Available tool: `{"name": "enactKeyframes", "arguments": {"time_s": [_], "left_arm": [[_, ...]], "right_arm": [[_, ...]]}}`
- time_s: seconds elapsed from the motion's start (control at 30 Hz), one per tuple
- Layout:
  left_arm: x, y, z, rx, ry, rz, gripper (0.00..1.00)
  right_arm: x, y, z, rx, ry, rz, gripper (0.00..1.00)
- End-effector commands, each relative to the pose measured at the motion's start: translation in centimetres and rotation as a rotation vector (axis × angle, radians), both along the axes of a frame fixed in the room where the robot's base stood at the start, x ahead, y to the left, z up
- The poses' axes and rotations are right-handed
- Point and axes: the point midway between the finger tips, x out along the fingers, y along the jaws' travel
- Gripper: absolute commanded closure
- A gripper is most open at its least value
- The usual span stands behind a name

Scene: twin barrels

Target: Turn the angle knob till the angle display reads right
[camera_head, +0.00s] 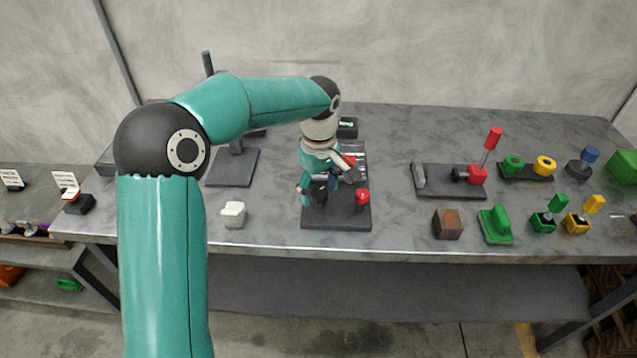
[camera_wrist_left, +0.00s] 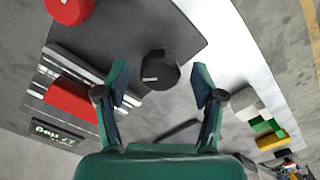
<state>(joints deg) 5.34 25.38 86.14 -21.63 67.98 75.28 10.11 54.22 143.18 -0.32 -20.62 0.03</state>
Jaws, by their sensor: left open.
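The black round angle knob (camera_wrist_left: 160,70), with a white pointer mark, stands on a dark base plate (camera_head: 337,218). In the left wrist view my left gripper (camera_wrist_left: 159,86) is open, one finger on each side of the knob. Gaps show between the fingers and the knob. In the head view my left gripper (camera_head: 320,187) is low over the plate and largely hides the knob. The angle display (camera_head: 347,127) is at the plate's back with lit green characters. In the left wrist view the display (camera_wrist_left: 57,138) appears rotated, with "deg" showing; its number is hard to read. My right gripper is out of view.
A red knob (camera_head: 362,196) and a red block (camera_wrist_left: 70,102) on a rail share the plate. A white block (camera_head: 233,214) lies left. A red-handled lever (camera_head: 493,140), a brown cube (camera_head: 447,223) and several coloured fixtures stand right. Bare tabletop separates them.

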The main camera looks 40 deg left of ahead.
Motion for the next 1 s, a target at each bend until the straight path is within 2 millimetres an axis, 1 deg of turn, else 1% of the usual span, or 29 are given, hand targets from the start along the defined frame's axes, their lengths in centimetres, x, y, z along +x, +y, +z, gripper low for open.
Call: {"name": "enactKeyframes", "arguments": {"time_s": [0.13, 0.23, 0.37, 0.5, 0.6, 0.7, 0.83, 1.0], "left_arm": [[0.1, 0.0, 0.9, 0.0, -0.002, 0.0, 0.32], [0.1, 0.0, 2.2, 0.001, -0.004, 0.001, 0.32], [0.1, 0.0, 4.6, -0.001, -0.005, 0.001, 0.32], [0.1, 0.0, 7.5, 0.0, -0.005, 0.0, 0.32], [0.1, 0.0, 9.3, -0.001, -0.005, 0.0, 0.32], [0.1, 0.0, 10.6, 0.0, -0.003, 0.0, 0.32], [0.1, 0.0, 11.6, 0.0, -0.001, 0.0, 0.32], [0.0, 0.0, 11.9, 0.0, 0.0, 0.0, 0.32]], "right_arm": [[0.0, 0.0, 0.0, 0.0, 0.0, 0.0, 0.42], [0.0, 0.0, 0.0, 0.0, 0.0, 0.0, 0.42], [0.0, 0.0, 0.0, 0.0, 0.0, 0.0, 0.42], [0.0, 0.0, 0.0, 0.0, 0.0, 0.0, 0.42], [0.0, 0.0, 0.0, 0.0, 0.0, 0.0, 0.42], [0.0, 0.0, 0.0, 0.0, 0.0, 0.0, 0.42], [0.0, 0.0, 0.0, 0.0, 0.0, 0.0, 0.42], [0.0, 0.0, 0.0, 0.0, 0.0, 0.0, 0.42]]}}
